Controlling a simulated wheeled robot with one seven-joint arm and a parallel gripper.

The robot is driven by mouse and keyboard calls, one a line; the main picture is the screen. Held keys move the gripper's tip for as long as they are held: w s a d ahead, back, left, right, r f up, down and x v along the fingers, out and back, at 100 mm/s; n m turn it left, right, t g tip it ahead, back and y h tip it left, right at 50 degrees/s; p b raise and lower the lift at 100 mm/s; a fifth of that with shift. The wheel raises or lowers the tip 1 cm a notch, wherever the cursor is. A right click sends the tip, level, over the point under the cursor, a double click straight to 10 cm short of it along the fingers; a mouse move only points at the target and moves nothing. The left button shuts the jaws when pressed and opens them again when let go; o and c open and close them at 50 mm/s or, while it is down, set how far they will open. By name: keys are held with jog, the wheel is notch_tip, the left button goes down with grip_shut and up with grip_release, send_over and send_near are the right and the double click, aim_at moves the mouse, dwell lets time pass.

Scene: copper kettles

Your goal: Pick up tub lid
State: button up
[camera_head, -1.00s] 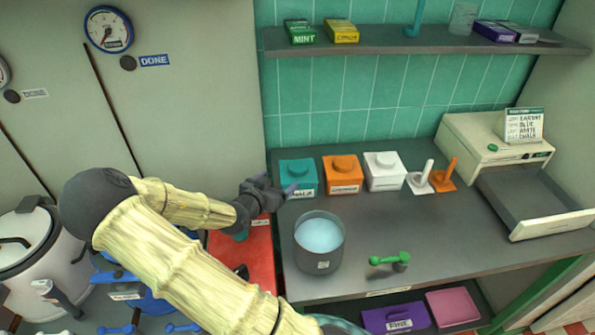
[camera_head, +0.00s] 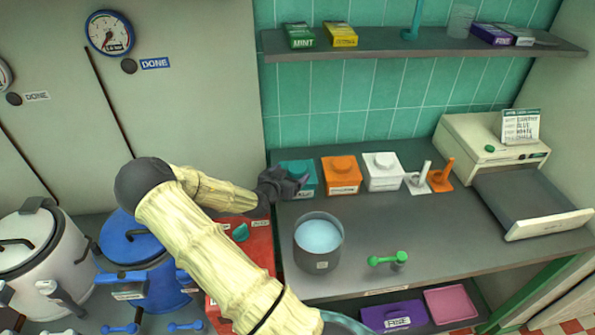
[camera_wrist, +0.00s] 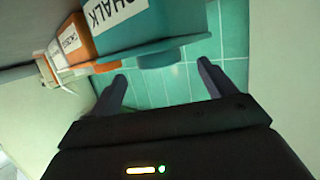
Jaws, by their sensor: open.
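Three lidded tubs stand in a row on the grey counter: a teal tub (camera_head: 307,190), an orange tub (camera_head: 342,176) and a white tub (camera_head: 383,172). My gripper (camera_head: 302,181) is at the teal tub and hides part of its front and lid. In the wrist view the teal tub (camera_wrist: 140,22), labelled CHALK, appears upside down. Its teal lid (camera_wrist: 185,43) has a round knob (camera_wrist: 155,60). My open gripper (camera_wrist: 163,73) has one finger on each side of the knob's line.
A grey pot of pale blue liquid (camera_head: 319,238) stands in front of the tubs. A green scoop (camera_head: 388,259) lies to its right. White (camera_head: 418,180) and orange (camera_head: 441,178) upright-handled tools stand beside the white tub. A shelf (camera_head: 430,42) runs above; the tiled wall is behind.

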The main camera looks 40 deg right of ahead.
aim_at(295, 169)
jog(key=x, duration=0.3)
jog(key=shift+d+p, duration=0.15)
jog(key=shift+p, duration=0.2)
jog(key=c, duration=1.1)
notch_tip(295, 169, up, 10)
jog(key=shift+f+b, duration=0.1)
jog(key=shift+b, duration=0.8)
